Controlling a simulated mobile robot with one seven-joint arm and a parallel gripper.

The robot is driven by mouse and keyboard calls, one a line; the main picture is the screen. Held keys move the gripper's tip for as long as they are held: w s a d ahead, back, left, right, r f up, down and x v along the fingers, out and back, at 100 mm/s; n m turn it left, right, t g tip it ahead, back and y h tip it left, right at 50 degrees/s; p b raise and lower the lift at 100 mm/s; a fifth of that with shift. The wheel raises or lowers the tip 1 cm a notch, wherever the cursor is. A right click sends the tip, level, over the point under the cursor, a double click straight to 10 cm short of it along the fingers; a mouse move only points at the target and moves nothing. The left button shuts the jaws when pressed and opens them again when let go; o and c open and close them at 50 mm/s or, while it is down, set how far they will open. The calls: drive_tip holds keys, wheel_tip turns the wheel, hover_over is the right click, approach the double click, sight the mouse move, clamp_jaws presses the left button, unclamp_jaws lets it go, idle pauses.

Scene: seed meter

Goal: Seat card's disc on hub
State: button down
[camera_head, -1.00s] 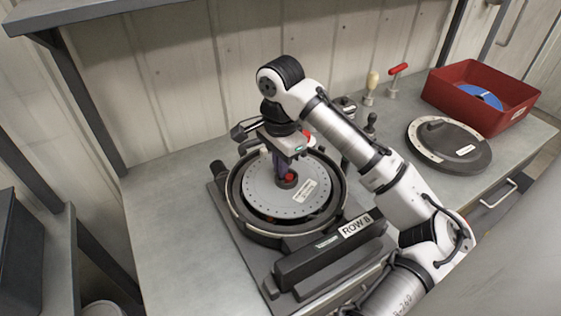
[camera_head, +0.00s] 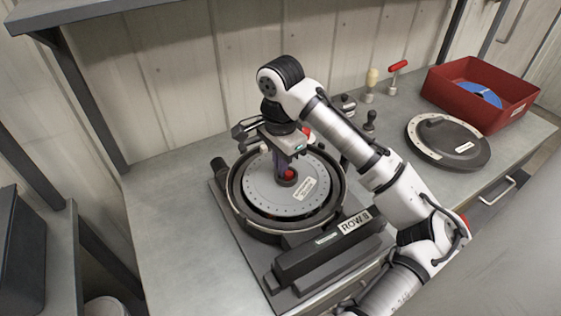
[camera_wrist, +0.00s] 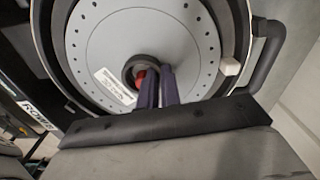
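The grey seed disc (camera_head: 258,195), with a ring of holes and a white label, lies in the round black housing of the meter (camera_head: 238,222). Its dark central collar (camera_wrist: 128,75) surrounds the red hub top (camera_head: 289,174), which also shows in the wrist view (camera_wrist: 139,78). My gripper (camera_head: 281,166) points down at the collar. Its two purple fingers (camera_wrist: 158,84) are close together at the collar's wall, one seemingly inside and one outside. The fingers hide part of the collar and hub. I cannot tell whether the disc rests fully down.
A plate reads ROW 8 (camera_head: 356,221) on the meter's front. To the right lie a round dark cover (camera_head: 449,147) and a red bin (camera_head: 498,82) holding a blue disc (camera_head: 478,93). Small handled tools (camera_head: 371,86) stand behind. The bench left of the meter is clear.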

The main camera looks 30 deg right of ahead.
drive_tip(key=shift+s+f, duration=0.15)
drive_tip(key=shift+f, duration=0.3)
